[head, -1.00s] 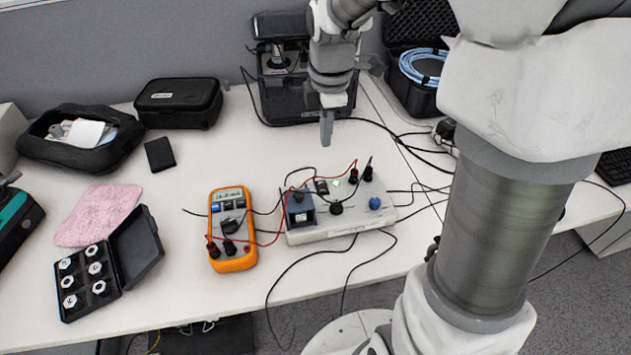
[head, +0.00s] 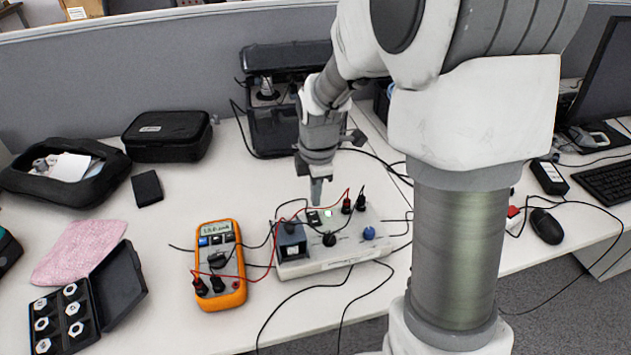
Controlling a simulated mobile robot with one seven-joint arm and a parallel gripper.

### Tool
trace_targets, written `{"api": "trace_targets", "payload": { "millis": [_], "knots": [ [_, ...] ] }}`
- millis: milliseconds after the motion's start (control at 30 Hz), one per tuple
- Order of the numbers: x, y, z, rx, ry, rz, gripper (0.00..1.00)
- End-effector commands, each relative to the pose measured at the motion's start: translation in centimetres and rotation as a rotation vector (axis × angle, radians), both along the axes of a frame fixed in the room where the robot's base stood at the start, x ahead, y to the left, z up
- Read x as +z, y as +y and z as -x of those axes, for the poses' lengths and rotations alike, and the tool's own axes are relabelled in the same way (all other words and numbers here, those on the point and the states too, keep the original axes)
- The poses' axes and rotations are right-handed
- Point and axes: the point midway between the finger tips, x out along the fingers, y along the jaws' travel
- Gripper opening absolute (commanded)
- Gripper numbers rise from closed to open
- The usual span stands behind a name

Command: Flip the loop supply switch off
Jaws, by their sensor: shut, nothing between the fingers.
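The loop supply is a light grey box (head: 343,258) on the white table, with a black knob (head: 329,240), a blue knob (head: 369,233) and red and black plugs on top. A small black switch (head: 313,217) sits near the back of its top, beside a lit green display or lamp (head: 328,213). Its on or off position is too small to tell. My gripper (head: 316,198) is shut and empty, pointing down just above and behind the switch. Whether the fingertips touch the box is unclear.
An orange multimeter (head: 219,265) stands left of the box, joined to it by red and black leads. More cables trail right and in front. A black case (head: 167,136) and an open box of nuts (head: 62,322) lie left. A black mouse (head: 546,226) lies right.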

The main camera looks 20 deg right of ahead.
Motion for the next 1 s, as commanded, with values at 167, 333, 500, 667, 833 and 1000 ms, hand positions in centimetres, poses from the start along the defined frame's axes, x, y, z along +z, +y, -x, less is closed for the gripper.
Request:
{"api": "trace_targets", "payload": {
  "millis": [167,333,500,667,833,1000],
  "knots": [
    [-3.0,0.1,-0.3,0.002,0.001,0.0,0.0],
    [-3.9,0.0,-0.5,0.001,-0.001,0.0,0.0],
    [-4.0,0.0,-0.5,0.001,-0.001,0.0,0.0],
    [-4.0,0.0,-0.5,0.001,-0.001,0.0,0.0],
    [-4.7,0.0,-0.8,-0.001,0.007,-0.001,0.0],
    [-4.8,0.0,-1.0,0.0,0.073,-0.001,0.0]
  ]
}}
